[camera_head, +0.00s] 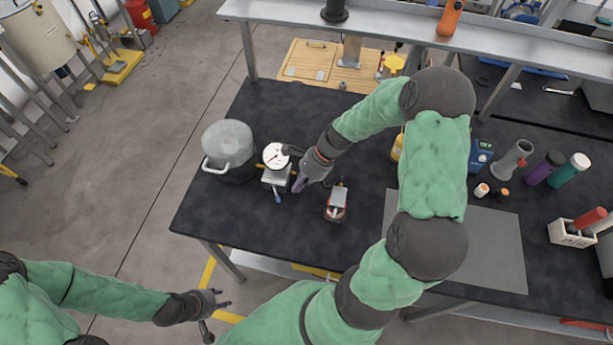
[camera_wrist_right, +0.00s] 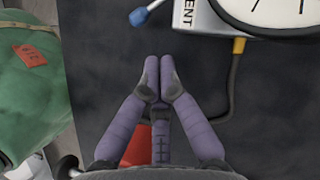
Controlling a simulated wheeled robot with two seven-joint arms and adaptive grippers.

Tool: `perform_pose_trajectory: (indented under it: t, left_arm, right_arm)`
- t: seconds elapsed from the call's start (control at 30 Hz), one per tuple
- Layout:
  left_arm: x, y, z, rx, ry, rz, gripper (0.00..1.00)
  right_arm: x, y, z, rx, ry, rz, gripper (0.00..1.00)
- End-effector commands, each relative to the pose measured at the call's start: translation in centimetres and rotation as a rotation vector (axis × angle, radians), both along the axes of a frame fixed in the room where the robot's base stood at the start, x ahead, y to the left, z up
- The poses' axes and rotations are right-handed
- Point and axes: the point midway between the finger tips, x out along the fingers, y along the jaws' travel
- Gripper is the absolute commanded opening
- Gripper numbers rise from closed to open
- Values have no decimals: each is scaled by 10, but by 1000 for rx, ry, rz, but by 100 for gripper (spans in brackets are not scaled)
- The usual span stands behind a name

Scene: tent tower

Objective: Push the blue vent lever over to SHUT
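The vent box (camera_head: 275,179) stands on the black bench below a white dial gauge (camera_head: 275,156). Its blue vent lever (camera_head: 278,197) points toward the bench's front edge. In the right wrist view the blue lever knob (camera_wrist_right: 138,17) shows at the top, beside the "VENT" lettering on the box (camera_wrist_right: 188,20). My right gripper (camera_head: 298,185) is just right of the box, apart from the lever. In its wrist view the purple fingertips (camera_wrist_right: 158,66) are together with nothing between them. My left gripper (camera_head: 225,298) is off the bench's front, fingers apart and empty.
A grey pot (camera_head: 228,145) with a white handle stands left of the gauge. A red-and-grey device (camera_head: 337,204) lies right of my right gripper. A hose (camera_wrist_right: 232,85) runs from the gauge box. Bottles (camera_head: 543,168) stand far right. The bench front left is clear.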

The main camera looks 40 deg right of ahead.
Motion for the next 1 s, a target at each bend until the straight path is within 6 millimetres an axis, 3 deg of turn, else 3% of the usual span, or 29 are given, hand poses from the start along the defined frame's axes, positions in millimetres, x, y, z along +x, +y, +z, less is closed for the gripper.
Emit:
perform_pose_trajectory:
  t: [0.1, 0.3, 1.0]
  left_arm:
    - [0, 0, -4, 0, 0, 0, 40]
    - [0, 0, -6, 0, 0, 0, 40]
    - [0, 0, -2, 0, 0, 0, 40]
  right_arm:
    - [5, 17, -8, 1, 0, 5, 0]
    - [9, 30, -15, 0, -1, 2, 0]
    - [15, 32, -15, 0, -1, -21, 0]
